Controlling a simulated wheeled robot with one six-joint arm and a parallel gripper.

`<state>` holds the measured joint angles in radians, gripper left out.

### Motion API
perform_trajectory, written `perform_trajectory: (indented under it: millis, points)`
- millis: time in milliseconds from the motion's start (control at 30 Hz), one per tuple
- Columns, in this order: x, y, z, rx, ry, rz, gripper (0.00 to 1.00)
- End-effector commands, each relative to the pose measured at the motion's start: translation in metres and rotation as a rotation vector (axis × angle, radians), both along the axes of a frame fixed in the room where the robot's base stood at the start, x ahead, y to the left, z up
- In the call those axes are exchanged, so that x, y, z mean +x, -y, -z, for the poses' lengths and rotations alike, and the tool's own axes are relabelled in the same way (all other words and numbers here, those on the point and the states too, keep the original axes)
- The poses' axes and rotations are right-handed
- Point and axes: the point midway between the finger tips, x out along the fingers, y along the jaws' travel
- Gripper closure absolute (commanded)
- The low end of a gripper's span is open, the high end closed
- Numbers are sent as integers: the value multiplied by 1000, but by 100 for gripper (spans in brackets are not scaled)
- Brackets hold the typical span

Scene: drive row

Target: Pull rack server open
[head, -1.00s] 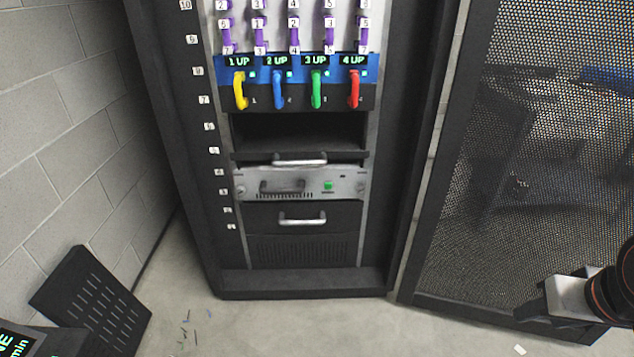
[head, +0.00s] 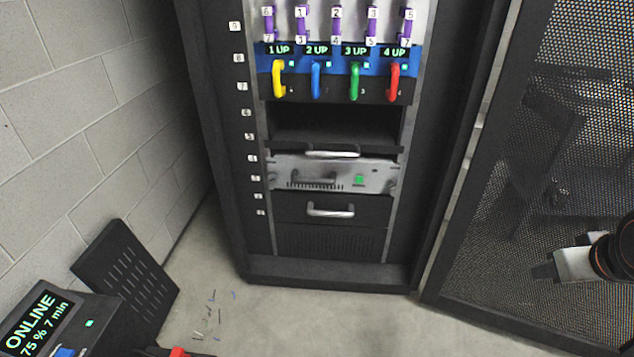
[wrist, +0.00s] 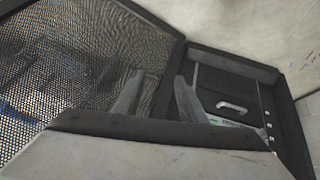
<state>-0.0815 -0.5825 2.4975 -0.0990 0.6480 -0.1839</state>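The rack server (head: 376,177) is a silver unit low in the black rack, with a grey handle (head: 313,178) and a green light on its front. It sits flush, pushed in. In the wrist view, part of a silver front with a green mark (wrist: 226,122) shows, partly hidden by a finger and my wrist. My gripper (head: 553,267) is at the right of the head view, in front of the mesh door and well away from the server. In the wrist view its two fingers (wrist: 156,98) stand apart with nothing between them.
A shelf with a silver handle (head: 332,153) is above the server; a black drawer with a silver handle (head: 330,210) is below. Coloured handles (head: 355,82) sit higher. The mesh door (head: 570,130) stands open at right. A slotted black panel (head: 125,280) leans at left.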

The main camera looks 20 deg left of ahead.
Motion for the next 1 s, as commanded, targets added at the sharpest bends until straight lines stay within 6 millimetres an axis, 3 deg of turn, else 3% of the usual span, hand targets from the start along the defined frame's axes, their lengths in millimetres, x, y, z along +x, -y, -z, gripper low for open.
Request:
perform_trajectory:
  millis: [100,267,500,800,1000]
  points:
    - [44,-14,1,-64,60,-118,62]
    - [100,-40,2,-150,153,-283,62]
    - [174,-94,12,-267,299,-535,62]
    - [242,-185,35,-387,501,-850,62]
    - [268,-253,58,-443,651,-1050,62]
